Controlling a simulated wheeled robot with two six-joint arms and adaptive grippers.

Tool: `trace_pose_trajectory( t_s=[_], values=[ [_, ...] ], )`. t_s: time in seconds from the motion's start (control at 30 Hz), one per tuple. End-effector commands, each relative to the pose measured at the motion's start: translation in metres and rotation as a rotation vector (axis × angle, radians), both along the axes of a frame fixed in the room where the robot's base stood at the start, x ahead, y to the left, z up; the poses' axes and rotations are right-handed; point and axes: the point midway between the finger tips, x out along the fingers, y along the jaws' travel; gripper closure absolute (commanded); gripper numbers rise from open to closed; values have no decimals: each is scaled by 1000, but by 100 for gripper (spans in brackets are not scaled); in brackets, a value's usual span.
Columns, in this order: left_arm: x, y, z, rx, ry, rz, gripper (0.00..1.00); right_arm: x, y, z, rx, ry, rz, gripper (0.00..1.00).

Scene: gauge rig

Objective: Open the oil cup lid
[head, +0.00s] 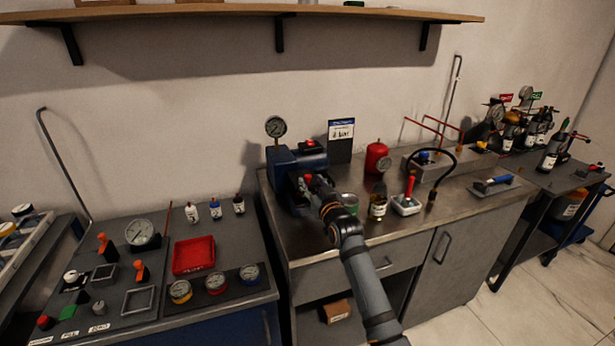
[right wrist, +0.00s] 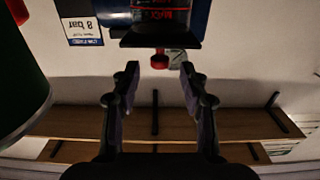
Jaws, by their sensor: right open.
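The oil cup (right wrist: 158,14) has red marks and stands against a blue machine body, upside down in the right wrist view. Its dark flat lid (right wrist: 160,40) looks closed and carries a red knob (right wrist: 159,61). In the head view a red knob (head: 307,178) shows at the front of the blue machine (head: 285,160), just beyond my right gripper (head: 316,186). My right gripper is open and empty, and its fingertips (right wrist: 160,72) lie either side of the knob in the picture, apart from it. The cup is mostly hidden in the head view. My left gripper is not in view.
A sign (head: 341,135), a red canister (head: 376,157) and a red-handled tool (head: 407,201) are further right. A bench with gauges and a red tray (head: 193,256) is at left.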

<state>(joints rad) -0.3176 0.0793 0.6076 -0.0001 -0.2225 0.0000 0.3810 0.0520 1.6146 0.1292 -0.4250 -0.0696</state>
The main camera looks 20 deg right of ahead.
Motion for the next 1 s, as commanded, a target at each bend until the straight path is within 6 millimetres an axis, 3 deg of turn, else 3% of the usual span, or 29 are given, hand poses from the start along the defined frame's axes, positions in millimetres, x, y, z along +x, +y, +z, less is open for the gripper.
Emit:
trace_pose_trajectory(
  t_s=[0.1,0.3,0.6,0.9,1.0],
  values=[
    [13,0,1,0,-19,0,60,22,1,1,2,-1,1,56],
    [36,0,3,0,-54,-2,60,41,1,0,0,1,0,56],
    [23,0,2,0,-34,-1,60,44,2,-1,0,1,0,56],
    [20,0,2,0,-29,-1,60,43,2,-1,0,1,0,97],
    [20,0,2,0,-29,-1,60,43,2,-1,0,1,0,100]
  ],
)
